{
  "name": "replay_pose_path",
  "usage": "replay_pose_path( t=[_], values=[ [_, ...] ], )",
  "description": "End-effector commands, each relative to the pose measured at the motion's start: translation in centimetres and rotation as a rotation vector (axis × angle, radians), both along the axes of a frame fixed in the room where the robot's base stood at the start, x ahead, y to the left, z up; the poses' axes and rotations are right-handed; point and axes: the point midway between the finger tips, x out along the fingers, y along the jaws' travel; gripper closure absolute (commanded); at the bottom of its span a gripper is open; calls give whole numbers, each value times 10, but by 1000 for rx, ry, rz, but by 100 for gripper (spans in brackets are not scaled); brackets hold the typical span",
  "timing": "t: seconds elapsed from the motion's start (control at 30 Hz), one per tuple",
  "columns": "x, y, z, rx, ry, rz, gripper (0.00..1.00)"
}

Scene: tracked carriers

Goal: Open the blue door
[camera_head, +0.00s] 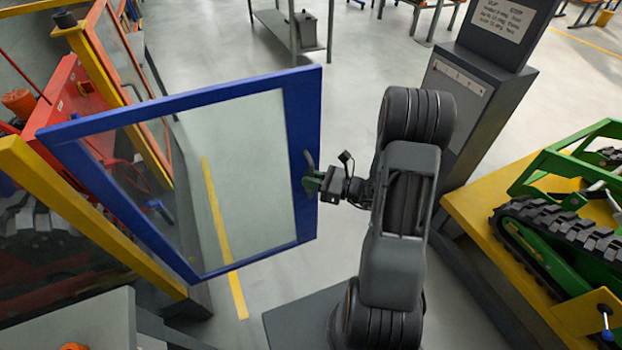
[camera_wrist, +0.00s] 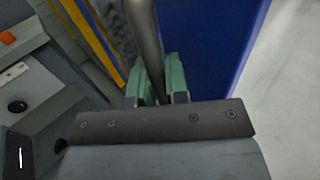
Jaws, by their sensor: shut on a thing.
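The blue door (camera_head: 303,140) is a blue frame around a clear pane. It stands swung out from the yellow frame (camera_head: 90,215) on its left side, so it is open. Its handle (camera_head: 308,165) is a dark upright bar near the right edge of the door. My gripper (camera_head: 316,182) is at that handle, shut on it. In the wrist view the green fingertips (camera_wrist: 163,88) close around the grey handle bar (camera_wrist: 146,45), with the blue door (camera_wrist: 212,45) just behind and to the right. Part of the handle is hidden by the fingers.
A red machine (camera_head: 75,95) stands behind the yellow frame at left. A grey pillar with a sign (camera_head: 470,95) and a yellow platform (camera_head: 490,215) bearing a green tracked carrier (camera_head: 570,210) are at right. Grey floor (camera_head: 345,100) is clear behind the door.

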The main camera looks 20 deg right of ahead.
Motion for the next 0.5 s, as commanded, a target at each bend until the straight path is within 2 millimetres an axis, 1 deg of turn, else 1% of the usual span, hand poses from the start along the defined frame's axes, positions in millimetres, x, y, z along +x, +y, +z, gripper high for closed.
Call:
replay_pose_path(
  t=[0.5],
  values=[
    [-1, -4, 0, -3, -3, -8, 100]
  ],
)
